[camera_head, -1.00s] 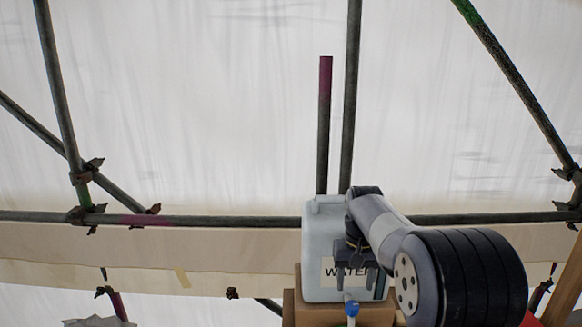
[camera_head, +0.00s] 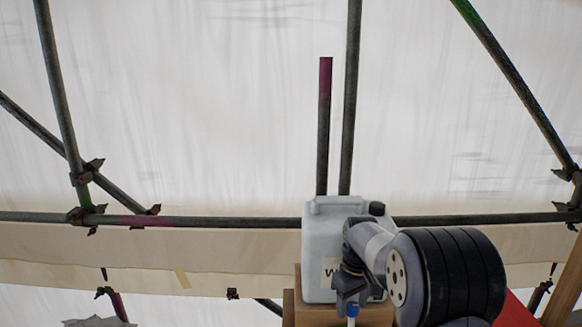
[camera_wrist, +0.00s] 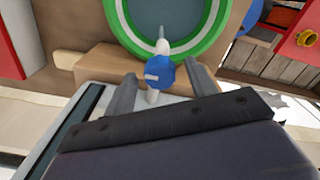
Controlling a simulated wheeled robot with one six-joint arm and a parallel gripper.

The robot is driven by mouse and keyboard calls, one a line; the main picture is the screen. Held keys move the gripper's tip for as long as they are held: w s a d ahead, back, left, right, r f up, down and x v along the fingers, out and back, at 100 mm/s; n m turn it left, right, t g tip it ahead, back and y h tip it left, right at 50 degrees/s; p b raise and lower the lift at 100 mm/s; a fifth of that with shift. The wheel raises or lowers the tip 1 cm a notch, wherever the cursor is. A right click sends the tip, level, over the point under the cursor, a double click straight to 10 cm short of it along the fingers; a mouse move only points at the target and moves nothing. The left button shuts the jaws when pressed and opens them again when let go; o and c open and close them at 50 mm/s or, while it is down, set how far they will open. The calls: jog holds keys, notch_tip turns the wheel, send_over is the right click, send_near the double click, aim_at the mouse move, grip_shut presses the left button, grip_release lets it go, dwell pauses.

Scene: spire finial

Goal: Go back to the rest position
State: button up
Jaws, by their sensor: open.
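My gripper (camera_head: 350,292) hangs low in front of the pale water container (camera_head: 322,232), covering most of its label. In the wrist view my gripper (camera_wrist: 164,84) is open, with its two fingers apart. Between the fingers in that picture is a blue tap handle (camera_wrist: 160,74) on a white spout. I cannot tell how far the tap is beyond the fingertips. The tap handle also shows just below my gripper in the head view (camera_head: 352,310). Nothing is held.
A wooden block (camera_head: 300,312) stands under the container. A green-rimmed round vessel (camera_wrist: 205,45) lies beyond the tap. Red items show at the wrist view's edges. Scaffold poles (camera_head: 348,110) rise behind the container, before white sheeting.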

jog(key=n+b, duration=0.1)
jog(key=n, duration=0.5)
jog(key=n+b, duration=0.1)
jog(key=n, duration=0.4)
jog(key=shift+n, duration=0.4)
jog(key=shift+r, duration=0.15)
jog(key=shift+r+b, duration=0.3)
jog(key=shift+r, duration=1.05)
